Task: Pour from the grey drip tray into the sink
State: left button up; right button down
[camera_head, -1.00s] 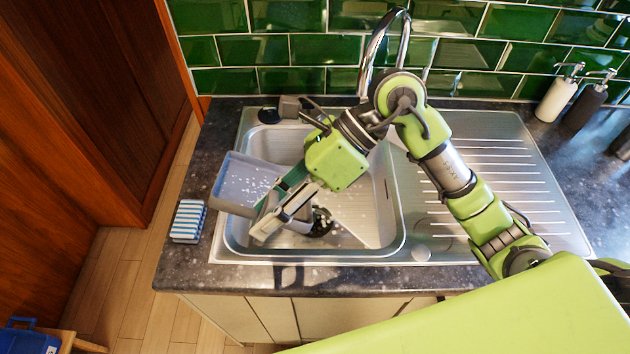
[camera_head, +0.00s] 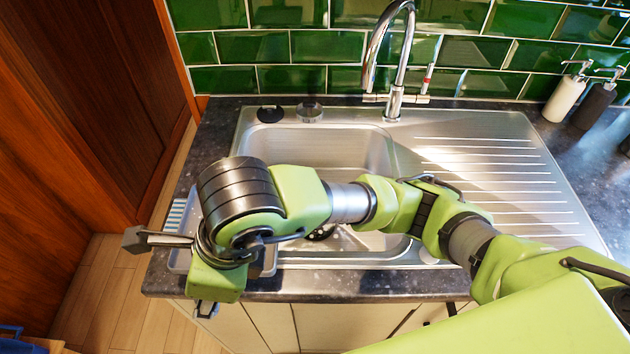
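The grey drip tray (camera_head: 180,262) is at the front left of the sink, mostly hidden beneath my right arm. Only parts of its rim show, and I cannot tell whether it rests on the counter or is held. The steel sink (camera_head: 350,148) lies behind and right of it, with the dark drain (camera_head: 320,233) partly covered by the arm. My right gripper (camera_head: 207,309) shows only as a small part below the wrist, at the counter's front edge; its fingers are hidden. My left gripper is out of view.
A blue-and-white striped sponge (camera_head: 174,216) lies left of the sink, partly hidden. The tall tap (camera_head: 394,70) stands behind the sink, with a ribbed drainer (camera_head: 500,180) at right. Two soap dispensers (camera_head: 566,92) stand at the back right.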

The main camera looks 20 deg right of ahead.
jog(key=shift+d+r, duration=0.1)
jog(key=shift+d, duration=0.05)
jog(key=shift+r+p, duration=0.35)
jog(key=shift+r, duration=1.15)
jog(key=shift+s+f, duration=0.1)
